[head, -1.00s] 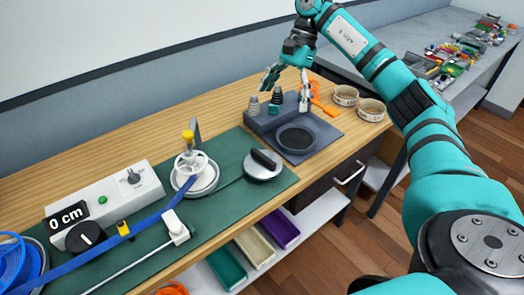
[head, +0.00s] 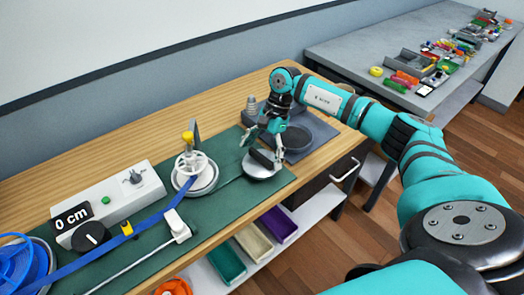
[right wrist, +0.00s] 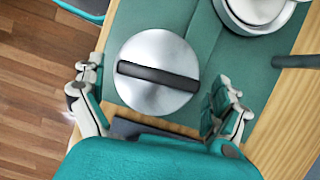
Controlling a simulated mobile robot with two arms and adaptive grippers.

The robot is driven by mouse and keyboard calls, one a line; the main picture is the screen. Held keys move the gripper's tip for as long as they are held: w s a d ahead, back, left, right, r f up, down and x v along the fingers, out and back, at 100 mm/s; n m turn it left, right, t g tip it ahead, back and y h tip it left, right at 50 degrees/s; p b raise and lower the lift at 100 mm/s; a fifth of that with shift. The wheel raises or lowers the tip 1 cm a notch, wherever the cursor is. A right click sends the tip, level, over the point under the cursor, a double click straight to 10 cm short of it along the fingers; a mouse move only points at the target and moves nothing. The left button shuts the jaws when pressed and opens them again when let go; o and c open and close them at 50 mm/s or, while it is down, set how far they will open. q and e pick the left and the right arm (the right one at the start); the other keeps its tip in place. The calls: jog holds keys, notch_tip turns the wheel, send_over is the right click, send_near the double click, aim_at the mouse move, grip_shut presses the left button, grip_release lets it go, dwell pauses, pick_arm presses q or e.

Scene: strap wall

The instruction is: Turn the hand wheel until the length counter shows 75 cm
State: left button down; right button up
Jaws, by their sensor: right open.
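Part of that base (right wrist: 256,10) shows at the top of the right wrist view. The length counter (head: 72,217) reads "0 cm". My right gripper (head: 262,150) is open and empty, right of the wheel, over a silver disc (head: 262,171) with a black bar grip. In the right wrist view the disc (right wrist: 157,97) lies between the spread fingers (right wrist: 158,112). I cannot tell if they touch it. My left gripper is not in view.
A blue strap (head: 105,248) runs from the blue reel (head: 25,268) to the wheel. A white box (head: 112,203) with knobs stands behind it. A dark tray (head: 318,130) is partly hidden by my right arm. Coloured bins (head: 226,262) sit below the table edge.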

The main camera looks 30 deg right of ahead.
jog(key=shift+a+f, duration=0.1)
jog(key=shift+f, duration=0.1)
jog(key=c, duration=1)
jog(key=shift+o, duration=0.2)
jog(key=shift+m, duration=0.3)
